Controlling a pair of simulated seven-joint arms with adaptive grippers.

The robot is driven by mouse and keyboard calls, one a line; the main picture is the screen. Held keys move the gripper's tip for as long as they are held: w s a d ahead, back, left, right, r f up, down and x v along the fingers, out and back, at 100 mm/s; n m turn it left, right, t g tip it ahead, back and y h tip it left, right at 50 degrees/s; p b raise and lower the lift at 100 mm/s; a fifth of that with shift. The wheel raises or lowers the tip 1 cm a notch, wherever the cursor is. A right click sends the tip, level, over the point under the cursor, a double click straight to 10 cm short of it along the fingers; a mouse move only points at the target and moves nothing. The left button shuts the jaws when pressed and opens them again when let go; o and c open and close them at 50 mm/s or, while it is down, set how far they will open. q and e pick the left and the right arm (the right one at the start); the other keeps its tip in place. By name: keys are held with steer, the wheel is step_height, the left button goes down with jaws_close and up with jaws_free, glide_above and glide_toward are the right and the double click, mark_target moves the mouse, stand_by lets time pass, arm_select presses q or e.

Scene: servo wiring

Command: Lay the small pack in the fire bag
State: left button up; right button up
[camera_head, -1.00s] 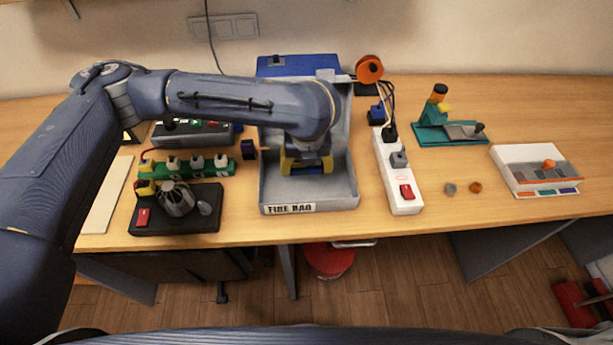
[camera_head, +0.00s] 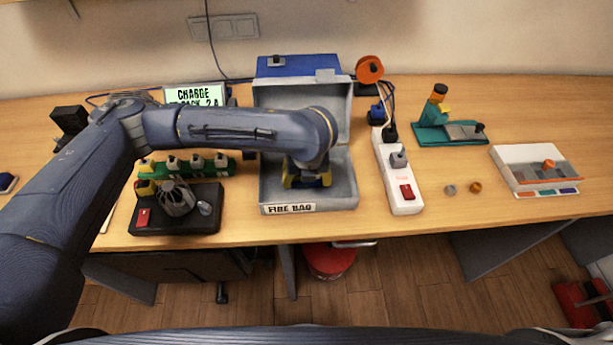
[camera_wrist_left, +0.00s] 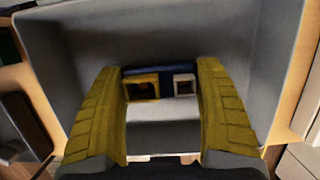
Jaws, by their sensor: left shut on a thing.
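The fire bag (camera_head: 342,193) is an open grey box with its name on a front label and its lid raised at the back. My left gripper (camera_head: 307,181) is inside it, pointing down, near the front half of its floor. In the left wrist view, the yellow fingers (camera_wrist_left: 162,110) are shut on the small pack (camera_wrist_left: 178,71), which is dark blue with a yellow and a white connector. The bag's grey walls surround it there. Whether the pack touches the floor I cannot tell. My right gripper is not in view.
Right of the bag stands a white power strip (camera_head: 405,183) with plugs and cables. Left are a green board (camera_head: 212,166) with several plugs and a black device (camera_head: 190,222). A charge sign (camera_head: 194,95) stands behind my left arm. A teal stand (camera_head: 430,135) and white tray (camera_head: 530,158) are farther right.

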arm_select(q)
steer(key=shift+f, duration=0.1)
steer(key=o, duration=1.4)
steer(key=shift+v, duration=6.15)
